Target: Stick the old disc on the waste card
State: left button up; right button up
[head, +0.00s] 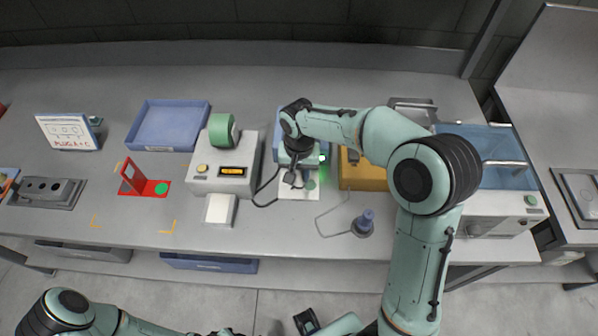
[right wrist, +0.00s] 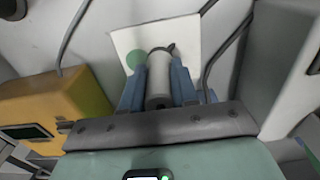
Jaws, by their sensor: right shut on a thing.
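A white card (head: 313,193) lies on the table below my right gripper (head: 293,180). A flat green disc (head: 310,184) lies on the card's right part; in the right wrist view the disc (right wrist: 137,59) shows on the left part of the card (right wrist: 190,38). My right gripper (right wrist: 160,90) is shut on a pale grey cylinder (right wrist: 159,82), held over the card beside the disc. Its far end has a dark tip; I cannot tell whether it touches the card. Another green disc (head: 161,189) is on the red stand (head: 136,181). My left gripper is not clearly in view.
A grey device with a display (head: 222,180) carries a green tape roll (head: 222,132). A white pad (head: 220,209) lies before it. A yellow box (head: 362,175) stands right of the card. A blue tray (head: 168,125) is at the back left. A blue-topped item (head: 364,222) stands in front.

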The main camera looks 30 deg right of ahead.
jog(key=shift+r+p, duration=0.8)
jog(key=shift+r, duration=0.55)
jog(key=shift+r+p, duration=1.1)
jog(key=shift+r, duration=1.05)
pick_arm(q)
jog(key=w+r, duration=0.2)
jog(key=r, duration=0.1)
jog(key=w+r, duration=0.1)
jog(key=shift+w+r, duration=0.25)
jog(key=shift+r, duration=0.15)
jog(key=shift+s, duration=0.1)
